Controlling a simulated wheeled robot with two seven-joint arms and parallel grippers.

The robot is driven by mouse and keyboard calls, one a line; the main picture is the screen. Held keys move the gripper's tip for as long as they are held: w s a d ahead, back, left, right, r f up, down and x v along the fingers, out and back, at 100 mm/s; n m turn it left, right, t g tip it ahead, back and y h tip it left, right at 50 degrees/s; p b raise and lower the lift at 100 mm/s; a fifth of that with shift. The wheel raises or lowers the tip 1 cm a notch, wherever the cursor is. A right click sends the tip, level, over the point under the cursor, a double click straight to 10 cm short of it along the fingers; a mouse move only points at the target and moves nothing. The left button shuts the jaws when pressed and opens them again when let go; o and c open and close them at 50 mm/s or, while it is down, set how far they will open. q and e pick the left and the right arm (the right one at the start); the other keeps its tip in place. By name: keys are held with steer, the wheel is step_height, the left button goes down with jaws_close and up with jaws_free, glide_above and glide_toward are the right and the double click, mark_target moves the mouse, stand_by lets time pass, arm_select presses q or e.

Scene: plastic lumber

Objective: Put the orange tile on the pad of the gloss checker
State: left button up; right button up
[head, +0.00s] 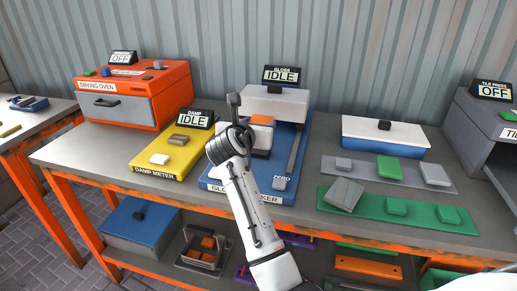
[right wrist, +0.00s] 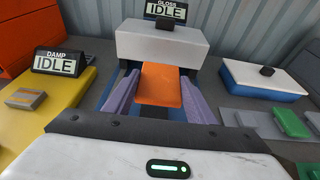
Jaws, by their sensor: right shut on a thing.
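The gloss checker (head: 215,186) has a blue base, a raised pale head and a display reading IDLE; it stands mid-bench. The head also shows in the right wrist view (right wrist: 165,45). The orange tile (head: 262,120) is in front of and partly below this head. In the right wrist view, my right gripper (right wrist: 160,92) has its two purple-grey fingers on either side of the orange tile (right wrist: 160,83), shut on it. I cannot tell whether the tile touches the checker. The pad is hidden behind the tile and gripper. My left gripper is not in view.
The yellow damp meter (head: 150,173) is left of the checker, and the orange drying oven (head: 170,85) beyond it. A blue box with a white lid (head: 385,135) stands right. A grey tray (head: 385,178) and green tray (head: 440,223) hold several pieces. The tile press (head: 480,130) is far right.

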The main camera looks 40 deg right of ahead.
mark_target(258, 153)
step_height(258, 153, down, 7)
steer(key=shift+f+b, duration=0.15)
steer(key=shift+b, duration=0.45)
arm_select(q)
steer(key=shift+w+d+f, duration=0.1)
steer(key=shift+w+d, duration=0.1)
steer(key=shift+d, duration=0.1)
arm_select(e)
steer(key=shift+f, duration=0.15)
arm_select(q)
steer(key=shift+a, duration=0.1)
arm_select(e)
steer(key=o, duration=1.1)
steer(key=shift+f, duration=0.1)
steer(key=shift+c, duration=0.2)
